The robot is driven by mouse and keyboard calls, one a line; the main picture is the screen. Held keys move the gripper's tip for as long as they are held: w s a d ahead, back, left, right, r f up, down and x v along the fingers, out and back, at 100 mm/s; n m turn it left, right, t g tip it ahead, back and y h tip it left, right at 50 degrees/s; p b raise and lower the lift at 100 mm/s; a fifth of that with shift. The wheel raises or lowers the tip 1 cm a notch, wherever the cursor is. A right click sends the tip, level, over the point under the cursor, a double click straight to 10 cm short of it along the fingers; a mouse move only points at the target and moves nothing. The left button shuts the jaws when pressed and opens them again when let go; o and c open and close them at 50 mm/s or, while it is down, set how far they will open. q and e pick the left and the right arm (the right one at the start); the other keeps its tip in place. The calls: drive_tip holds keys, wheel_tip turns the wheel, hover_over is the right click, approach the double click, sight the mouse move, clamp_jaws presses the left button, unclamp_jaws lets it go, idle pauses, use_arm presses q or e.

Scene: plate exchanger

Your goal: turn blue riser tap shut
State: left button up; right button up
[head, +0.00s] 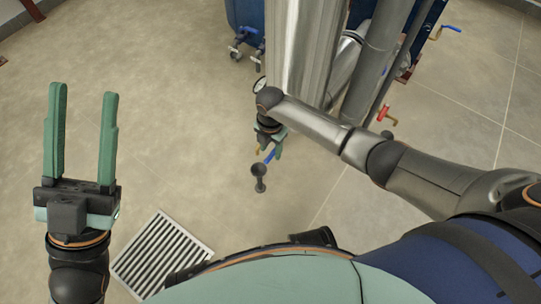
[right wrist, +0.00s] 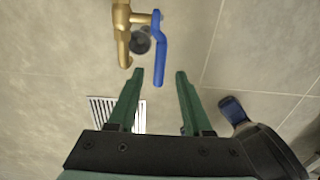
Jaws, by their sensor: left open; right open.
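The blue tap handle (right wrist: 160,47) is a lever on a brass tap (right wrist: 122,30) in the right wrist view. The lever points down the picture, and its lower end lies between the fingertips of my right gripper (right wrist: 159,74). The gripper is open, with a gap showing on both sides of the lever. In the head view a bit of the blue handle (head: 269,156) shows beside my right gripper (head: 272,146), which is mostly hidden by my arm. My left gripper (head: 83,92) is open and empty above the floor at left.
A large metal pipe (head: 306,45) stands close to my right arm. A red-handled tap (head: 386,115) is to its right, and other blue-handled taps (head: 247,31) are further back. A dark funnel (head: 259,174) stands below the tap. A floor grate (head: 162,252) lies in front, with open floor at left.

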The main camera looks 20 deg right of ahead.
drive_tip(key=shift+f+b, duration=0.4)
drive_tip(key=shift+f, duration=0.75)
clamp_jaws()
idle(0.6)
